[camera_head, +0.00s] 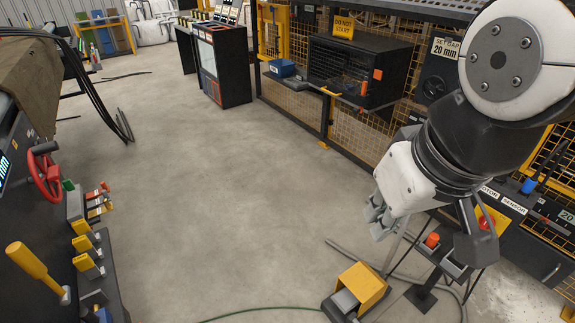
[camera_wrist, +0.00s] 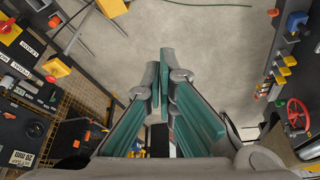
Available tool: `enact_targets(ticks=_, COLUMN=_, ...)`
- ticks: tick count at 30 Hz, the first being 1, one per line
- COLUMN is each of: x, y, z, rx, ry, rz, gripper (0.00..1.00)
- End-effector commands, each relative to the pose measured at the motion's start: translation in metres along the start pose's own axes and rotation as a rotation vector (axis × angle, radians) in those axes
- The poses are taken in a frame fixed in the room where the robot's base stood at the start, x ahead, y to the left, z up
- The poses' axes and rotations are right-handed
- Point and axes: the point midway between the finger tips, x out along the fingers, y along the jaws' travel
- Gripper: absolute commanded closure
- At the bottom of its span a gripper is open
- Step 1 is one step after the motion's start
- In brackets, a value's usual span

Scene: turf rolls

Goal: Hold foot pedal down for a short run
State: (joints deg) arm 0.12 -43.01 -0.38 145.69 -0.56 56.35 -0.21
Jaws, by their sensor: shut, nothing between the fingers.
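The foot pedal (camera_head: 346,301) is a grey plate under a yellow hood (camera_head: 364,284) on the concrete floor, at the bottom of the head view. In the wrist view the yellow hood (camera_wrist: 112,7) is partly cut off at the top edge. My gripper (camera_head: 375,222) is in the air above and beyond the pedal in the head view, apart from it. In the wrist view my gripper (camera_wrist: 164,78) has its teal-padded fingers together, with nothing between them.
A small stand with an orange button (camera_head: 433,240) is right of the pedal. Cables lie around it, and a green hose (camera_head: 262,310) runs left. A control panel with a red handwheel (camera_head: 46,172) is at left. Mesh fencing (camera_head: 360,134) runs behind. The middle floor is clear.

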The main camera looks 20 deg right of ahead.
Motion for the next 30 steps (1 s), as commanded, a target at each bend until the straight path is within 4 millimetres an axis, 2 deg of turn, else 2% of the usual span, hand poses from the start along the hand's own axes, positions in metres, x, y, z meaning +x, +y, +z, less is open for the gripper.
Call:
enact_targets(ticks=5, x=0.015, y=0.003, z=-0.015, rx=-0.009, ry=-0.015, rz=0.006, gripper=1.0)
enact_targets(ticks=8, x=0.037, y=0.008, z=-0.036, rx=-0.025, ry=-0.04, rz=0.013, gripper=1.0)
enact_targets(ticks=11, x=0.07, y=0.017, z=-0.064, rx=-0.049, ry=-0.072, rz=0.019, gripper=1.0)
enact_targets(ticks=17, x=0.149, y=0.042, z=-0.117, rx=-0.102, ry=-0.133, rz=0.021, gripper=1.0)
enact_targets(ticks=21, x=0.214, y=0.063, z=-0.146, rx=-0.136, ry=-0.174, rz=0.013, gripper=1.0)
enact_targets(ticks=26, x=0.296, y=0.092, z=-0.169, rx=-0.172, ry=-0.219, rz=-0.003, gripper=1.0)
enact_targets(ticks=30, x=0.374, y=0.119, z=-0.177, rx=-0.2, ry=-0.255, rz=-0.023, gripper=1.0)
